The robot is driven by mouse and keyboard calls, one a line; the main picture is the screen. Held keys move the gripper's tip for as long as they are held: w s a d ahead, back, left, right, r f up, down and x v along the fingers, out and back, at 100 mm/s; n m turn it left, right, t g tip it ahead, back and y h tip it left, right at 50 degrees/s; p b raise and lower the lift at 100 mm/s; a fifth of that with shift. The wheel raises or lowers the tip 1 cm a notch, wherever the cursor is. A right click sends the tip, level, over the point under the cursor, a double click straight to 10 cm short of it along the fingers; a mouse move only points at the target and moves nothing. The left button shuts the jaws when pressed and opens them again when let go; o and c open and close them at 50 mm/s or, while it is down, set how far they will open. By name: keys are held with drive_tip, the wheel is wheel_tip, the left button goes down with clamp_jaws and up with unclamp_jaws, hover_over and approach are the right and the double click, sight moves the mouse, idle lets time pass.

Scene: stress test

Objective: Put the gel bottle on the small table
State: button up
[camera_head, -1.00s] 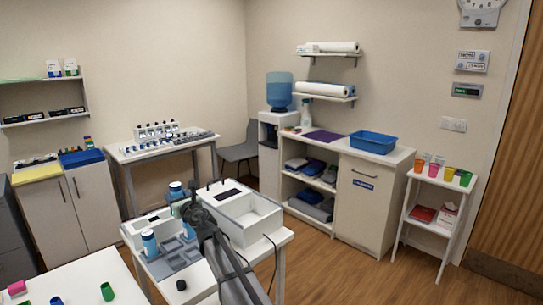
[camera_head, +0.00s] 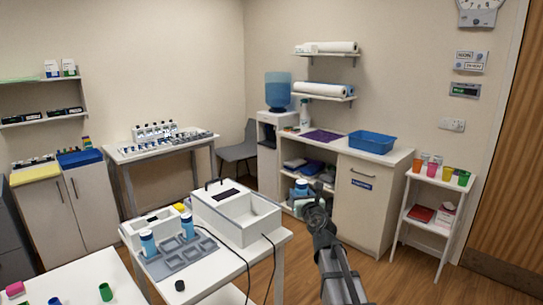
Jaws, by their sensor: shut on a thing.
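My gripper (camera_head: 309,200) is in the lower middle of the head view, shut on a blue-capped bottle (camera_head: 301,187). It holds the bottle up in the air, to the right of the white worktable. The fingers and arm hide part of it, and its label cannot be read. A small white table (camera_head: 437,182) stands at the right by the wall, to the right of my gripper. Several coloured cups (camera_head: 449,173) stand along its top. Its lower shelf holds a red item (camera_head: 421,213) and a box (camera_head: 442,217).
The white worktable (camera_head: 215,284) carries a grey tray (camera_head: 172,265) with two similar blue bottles (camera_head: 187,226) and a white box (camera_head: 236,214) with trailing cables. A cabinet (camera_head: 364,202) with a blue basin (camera_head: 371,142) stands behind my gripper. Wooden floor lies open before the small table.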

drive_tip(key=s+d+m+h, duration=0.1)
drive_tip(key=s+d, duration=0.1)
drive_tip(key=d, duration=0.5)
drive_tip(key=s+d+m+h, duration=0.1)
drive_tip(key=s+d+h, duration=0.1)
drive_tip(key=d, duration=0.5)
drive_tip(key=shift+s, duration=0.35)
drive_tip(key=shift+a+r, duration=0.1)
drive_tip(key=shift+r, duration=0.05)
